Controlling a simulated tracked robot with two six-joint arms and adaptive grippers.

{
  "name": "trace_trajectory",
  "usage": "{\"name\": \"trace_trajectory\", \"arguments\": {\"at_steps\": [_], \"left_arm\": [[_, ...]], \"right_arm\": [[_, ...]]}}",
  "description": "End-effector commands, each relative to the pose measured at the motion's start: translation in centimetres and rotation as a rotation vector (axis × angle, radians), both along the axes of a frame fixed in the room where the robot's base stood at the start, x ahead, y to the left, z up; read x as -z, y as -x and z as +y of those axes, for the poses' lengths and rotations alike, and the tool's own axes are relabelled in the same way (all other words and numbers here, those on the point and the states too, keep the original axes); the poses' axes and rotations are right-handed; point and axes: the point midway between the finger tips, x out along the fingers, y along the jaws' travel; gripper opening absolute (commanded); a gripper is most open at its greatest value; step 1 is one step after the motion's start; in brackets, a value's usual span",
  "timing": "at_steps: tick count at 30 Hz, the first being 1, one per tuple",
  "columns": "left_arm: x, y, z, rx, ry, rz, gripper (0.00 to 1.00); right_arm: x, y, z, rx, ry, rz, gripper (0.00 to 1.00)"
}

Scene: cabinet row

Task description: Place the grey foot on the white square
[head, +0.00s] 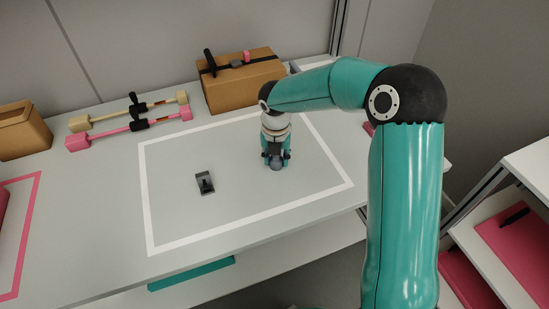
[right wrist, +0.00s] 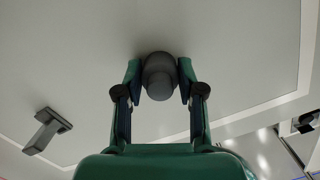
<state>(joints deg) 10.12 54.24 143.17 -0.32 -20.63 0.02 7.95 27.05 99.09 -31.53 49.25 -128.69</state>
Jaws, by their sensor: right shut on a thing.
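The white square (head: 143,190) is a white outline on the light grey table top, in the middle of the head view. My right gripper (head: 277,160) is inside the outline near its right side, pointing down. It is shut on the grey foot (head: 277,166), a rounded dark grey piece. In the right wrist view the grey foot (right wrist: 159,78) sits between the two fingertips (right wrist: 160,85). I cannot tell whether its lower end touches the table. My left gripper is not in view.
A small grey bracket-like piece (head: 205,183) stands inside the outline, left of my right gripper. A strapped cardboard box (head: 245,88) and pink and tan bars (head: 125,125) lie behind the outline. Another cardboard box (head: 22,130) is at far left. The outline's left and front parts are mostly clear.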

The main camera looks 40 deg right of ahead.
Motion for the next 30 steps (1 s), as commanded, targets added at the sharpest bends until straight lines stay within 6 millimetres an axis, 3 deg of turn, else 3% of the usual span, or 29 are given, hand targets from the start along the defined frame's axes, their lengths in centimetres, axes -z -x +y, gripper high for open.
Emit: {"name": "trace_trajectory", "arguments": {"at_steps": [4, 5, 9, 22, 30], "left_arm": [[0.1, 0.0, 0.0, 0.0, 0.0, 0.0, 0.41], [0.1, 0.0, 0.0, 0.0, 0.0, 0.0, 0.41], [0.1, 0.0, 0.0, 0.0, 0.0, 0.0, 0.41], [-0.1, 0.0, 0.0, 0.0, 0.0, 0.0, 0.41], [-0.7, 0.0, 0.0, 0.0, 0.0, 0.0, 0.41]], "right_arm": [[0.2, 0.0, 0.0, 0.0, 0.0, 0.0, 0.02], [0.2, 0.0, 0.0, 0.0, 0.0, 0.0, 0.4], [0.2, 0.0, 0.0, 0.0, 0.0, 0.0, 0.63], [-0.6, 0.0, 0.1, 0.0, 0.001, -0.002, 0.63], [-5.1, 0.3, 0.4, 0.0, 0.001, -0.006, 0.63]]}}
